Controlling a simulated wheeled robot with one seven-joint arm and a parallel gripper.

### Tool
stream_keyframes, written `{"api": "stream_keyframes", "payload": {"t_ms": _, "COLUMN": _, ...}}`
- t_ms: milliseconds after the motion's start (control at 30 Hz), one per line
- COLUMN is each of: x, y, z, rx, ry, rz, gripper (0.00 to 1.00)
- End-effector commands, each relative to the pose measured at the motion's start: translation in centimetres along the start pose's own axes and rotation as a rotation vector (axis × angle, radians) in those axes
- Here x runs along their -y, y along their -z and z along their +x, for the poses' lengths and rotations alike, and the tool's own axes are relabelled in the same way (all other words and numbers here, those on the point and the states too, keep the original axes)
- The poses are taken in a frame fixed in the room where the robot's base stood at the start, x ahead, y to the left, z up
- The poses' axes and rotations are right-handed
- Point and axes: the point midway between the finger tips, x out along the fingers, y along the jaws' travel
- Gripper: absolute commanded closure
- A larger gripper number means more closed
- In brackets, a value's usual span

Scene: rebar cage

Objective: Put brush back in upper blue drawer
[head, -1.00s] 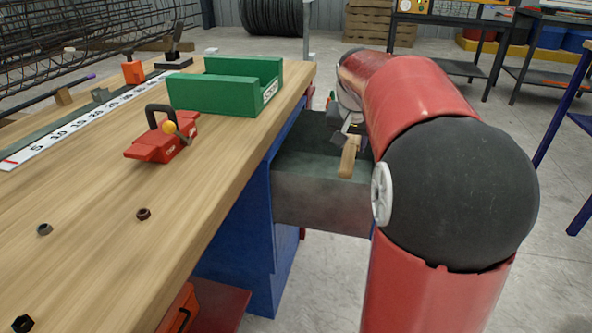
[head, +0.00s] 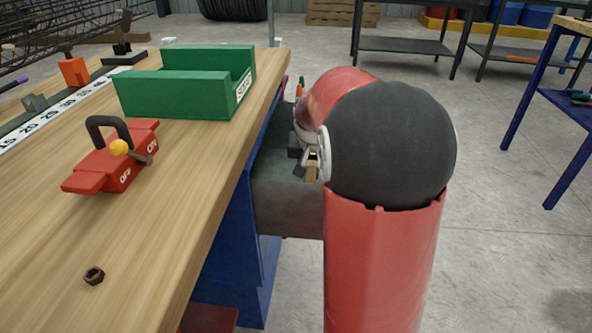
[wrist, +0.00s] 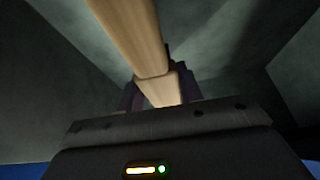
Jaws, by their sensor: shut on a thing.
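The brush shows as a pale wooden handle (head: 312,172) at the open drawer in the head view. In the wrist view the wooden handle (wrist: 130,30) runs up from between the fingers. My gripper (wrist: 160,88) is shut on this handle. In the head view my gripper (head: 309,157) is partly hidden by my arm, over or inside the drawer. The upper drawer (head: 287,208) is pulled out of the blue cabinet (head: 230,245), with grey sides. Its grey inner walls (wrist: 50,60) surround the handle in the wrist view. The bristles are not visible.
The wooden bench top (head: 180,230) borders the drawer on the left. A small orange-tipped item (head: 299,88) shows behind the drawer.

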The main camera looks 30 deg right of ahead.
Motion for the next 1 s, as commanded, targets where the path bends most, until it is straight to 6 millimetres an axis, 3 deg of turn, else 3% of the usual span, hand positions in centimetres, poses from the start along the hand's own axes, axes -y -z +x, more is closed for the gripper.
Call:
{"api": "stream_keyframes", "payload": {"t_ms": 167, "x": 0.7, "y": -0.3, "z": 0.7, "rx": -0.001, "ry": 0.001, "rz": -0.004, "gripper": 1.0}}
{"api": "stream_keyframes", "payload": {"t_ms": 367, "x": 4.1, "y": -0.3, "z": 0.7, "rx": 0.0, "ry": 0.002, "rz": -0.004, "gripper": 1.0}}
{"api": "stream_keyframes", "payload": {"t_ms": 500, "x": 4.0, "y": -0.8, "z": 1.7, "rx": 0.0, "ry": 0.0, "rz": 0.0, "gripper": 1.0}}
{"api": "stream_keyframes", "payload": {"t_ms": 1000, "x": 3.9, "y": -1.2, "z": 2.6, "rx": -0.001, "ry": 0.0, "rz": 0.0, "gripper": 1.0}}
